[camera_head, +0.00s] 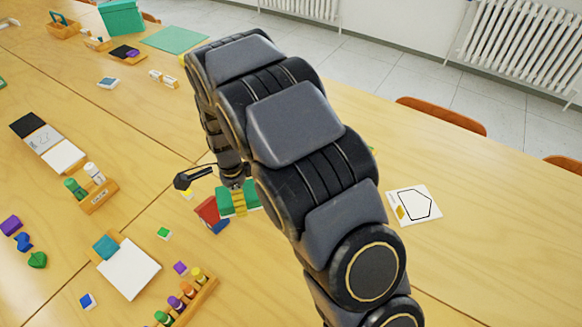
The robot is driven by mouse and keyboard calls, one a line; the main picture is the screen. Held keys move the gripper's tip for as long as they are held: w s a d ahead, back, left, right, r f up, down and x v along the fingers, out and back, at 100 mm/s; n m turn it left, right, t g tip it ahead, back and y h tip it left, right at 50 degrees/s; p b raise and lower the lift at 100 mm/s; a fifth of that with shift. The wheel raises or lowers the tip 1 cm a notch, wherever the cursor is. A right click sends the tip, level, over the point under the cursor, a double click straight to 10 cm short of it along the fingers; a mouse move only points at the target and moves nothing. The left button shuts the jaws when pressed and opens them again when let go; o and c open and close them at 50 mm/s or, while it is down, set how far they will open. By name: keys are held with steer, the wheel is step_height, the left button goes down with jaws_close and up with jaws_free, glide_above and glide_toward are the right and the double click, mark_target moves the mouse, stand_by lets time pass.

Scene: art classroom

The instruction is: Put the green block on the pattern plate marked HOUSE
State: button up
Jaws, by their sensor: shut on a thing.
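My gripper (238,189) is left of centre, partly hidden behind my own arm. It is shut on a green block (224,203), which shows on both sides of a yellow band at the fingertips. A red and blue piece (208,212) is just left of the block in the picture; I cannot tell if they touch. A white plate with a black house-shaped outline (417,205) lies flat on the table to the right, apart from the gripper. It has a yellow patch at its left side. No word HOUSE is readable on it.
A white board with a teal block (130,270), a wooden rack of coloured pegs (197,303) and another peg holder (97,196) stand on the left. Small coloured pieces lie around them. The table (480,240) around the outlined plate is clear. Chairs (440,115) line the far edge.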

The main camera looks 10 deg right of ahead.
steer(key=s+d+r+m, duration=0.15)
steer(key=d+m, duration=0.35)
steer(key=d, duration=1.6)
steer(key=s+d+m, duration=0.5)
steer(key=s+d, duration=0.8)
steer(key=d, duration=0.3)
glide_above(424, 209)
steer(key=f, duration=0.8)
steer(key=shift+s+a+f, duration=0.35)
steer(key=shift+s+f, duration=0.05)
steer(key=shift+w+d+f, duration=0.25)
steer(key=shift+w, duration=0.05)
steer(key=shift+w+d+f, duration=0.1)
steer(key=shift+f, duration=1.65)
